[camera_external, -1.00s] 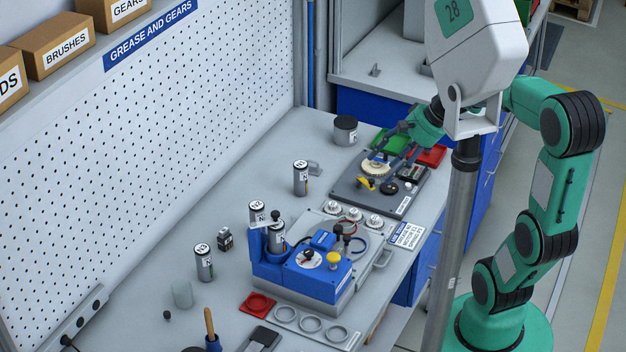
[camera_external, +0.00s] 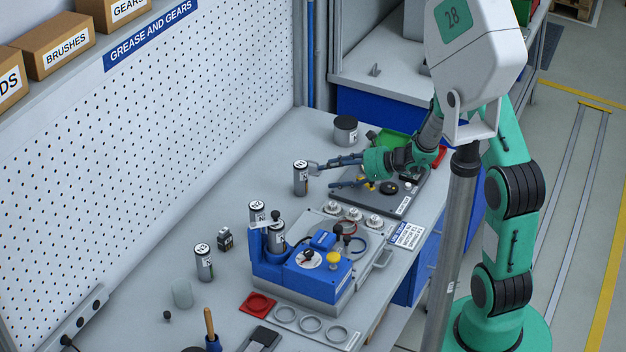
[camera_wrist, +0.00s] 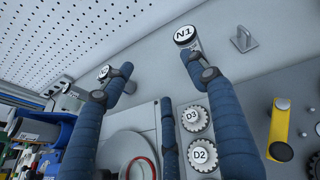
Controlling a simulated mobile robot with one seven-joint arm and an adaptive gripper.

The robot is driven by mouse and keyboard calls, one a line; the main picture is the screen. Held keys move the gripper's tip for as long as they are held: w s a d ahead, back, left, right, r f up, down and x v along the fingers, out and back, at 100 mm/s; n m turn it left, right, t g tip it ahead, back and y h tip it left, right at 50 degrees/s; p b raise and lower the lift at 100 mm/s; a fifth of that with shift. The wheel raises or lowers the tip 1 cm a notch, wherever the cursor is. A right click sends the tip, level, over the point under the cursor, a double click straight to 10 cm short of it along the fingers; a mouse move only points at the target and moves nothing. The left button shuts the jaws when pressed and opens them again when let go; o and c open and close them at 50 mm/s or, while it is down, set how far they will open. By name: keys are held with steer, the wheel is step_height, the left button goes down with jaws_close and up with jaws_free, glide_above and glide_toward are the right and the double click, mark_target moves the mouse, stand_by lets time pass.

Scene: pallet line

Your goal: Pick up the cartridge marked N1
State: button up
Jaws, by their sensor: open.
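The cartridge marked N1 (camera_wrist: 185,36) is a grey cylinder with a white-labelled, dark-rimmed top. It stands upright in the external view (camera_external: 301,178) on the bench, behind the blue fixture. My gripper (camera_external: 324,176) is just to its right, low over the bench, fingers spread and pointing at it. In the wrist view my open gripper (camera_wrist: 157,66) has its right fingertip overlapping the lower part of N1; I cannot tell whether they touch. N1 is not between the fingers. Other cartridges stand nearer the front, one marked N2 (camera_external: 257,212) and one at left (camera_external: 204,262).
The blue fixture (camera_external: 318,278) stands in front, with round parts marked D3 (camera_wrist: 192,118) and D2 (camera_wrist: 203,154) nearby. A dark tray (camera_external: 400,206) with small parts lies under my arm. A short dark-topped cylinder (camera_external: 345,130) stands behind. A pegboard (camera_external: 200,120) bounds the left.

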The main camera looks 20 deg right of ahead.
mark_target(305, 181)
steer(key=w+f+m, duration=0.1)
steer(key=f, duration=0.1)
steer(key=w+d+f+m+t, duration=0.1)
steer(key=f, duration=0.1)
steer(key=w+d+f+m+h, duration=0.1)
steer(key=f, duration=0.1)
steer(key=shift+f, duration=0.15)
steer(key=shift+a+t, duration=0.1)
steer(key=shift+t, duration=0.2)
steer(key=b+x, duration=0.1)
steer(key=x, duration=0.7)
steer(key=shift+w+a, duration=0.1)
steer(key=shift+w, duration=0.05)
steer(key=shift+f, duration=0.1)
steer(key=shift+r+b+x, duration=0.1)
steer(key=shift+b+x, duration=0.25)
steer(key=shift+x, duration=0.95)
steer(key=shift+r+b+x, duration=0.15)
steer(key=shift+b+x, duration=0.2)
steer(key=shift+x, duration=0.95)
steer(key=shift+a, duration=0.1)
